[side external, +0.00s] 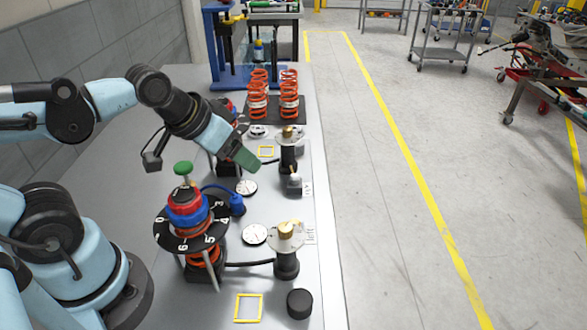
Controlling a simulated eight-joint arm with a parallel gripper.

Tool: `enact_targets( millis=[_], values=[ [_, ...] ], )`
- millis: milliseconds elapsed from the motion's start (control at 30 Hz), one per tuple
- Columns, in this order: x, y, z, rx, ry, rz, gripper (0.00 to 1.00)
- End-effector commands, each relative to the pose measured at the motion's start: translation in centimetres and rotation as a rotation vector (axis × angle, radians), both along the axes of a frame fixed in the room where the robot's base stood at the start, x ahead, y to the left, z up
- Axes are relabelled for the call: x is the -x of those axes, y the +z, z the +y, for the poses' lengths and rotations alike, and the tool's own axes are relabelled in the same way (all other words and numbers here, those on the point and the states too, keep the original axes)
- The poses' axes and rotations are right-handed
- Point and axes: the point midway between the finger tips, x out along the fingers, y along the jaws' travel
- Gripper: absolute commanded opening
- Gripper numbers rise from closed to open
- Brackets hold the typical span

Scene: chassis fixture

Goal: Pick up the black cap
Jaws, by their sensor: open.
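The black cap (299,304) is a short black cylinder. It stands upright near the front right edge of the grey table, in the lower middle of the side view. My gripper (246,160) is up and behind it, above the middle of the table, with a dark green tip pointing down to the right. It is well apart from the cap. The jaws are open, though the finger gap is too small to make out here. Nothing shows held in it.
A numbered black dial fixture (190,240) stands left of the cap. A yellow square frame (248,307) lies beside the cap. A black post with a brass top (287,255) stands just behind it. Orange springs (289,97) stand further back. The table's right edge is close to the cap.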

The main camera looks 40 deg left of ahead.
Motion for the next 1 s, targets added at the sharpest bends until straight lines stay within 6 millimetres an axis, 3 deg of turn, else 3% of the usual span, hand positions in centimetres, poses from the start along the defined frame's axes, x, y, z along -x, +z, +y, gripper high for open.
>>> enact_targets(
  millis=[267, 500, 600, 800, 1000],
  values=[
    [0.3, 0.4, -8.1, 0.21, 0.175, 0.234, 0.72],
    [2.9, 0.3, -16.2, 0.269, 0.454, 0.47, 0.72],
    [4.3, 0.2, -18.7, 0.254, 0.563, 0.528, 0.72],
    [6.3, 0.1, -21.5, 0.221, 0.706, 0.575, 0.72],
    [6.6, -1.0, -21.9, 0.216, 0.741, 0.58, 0.72]
  ],
)
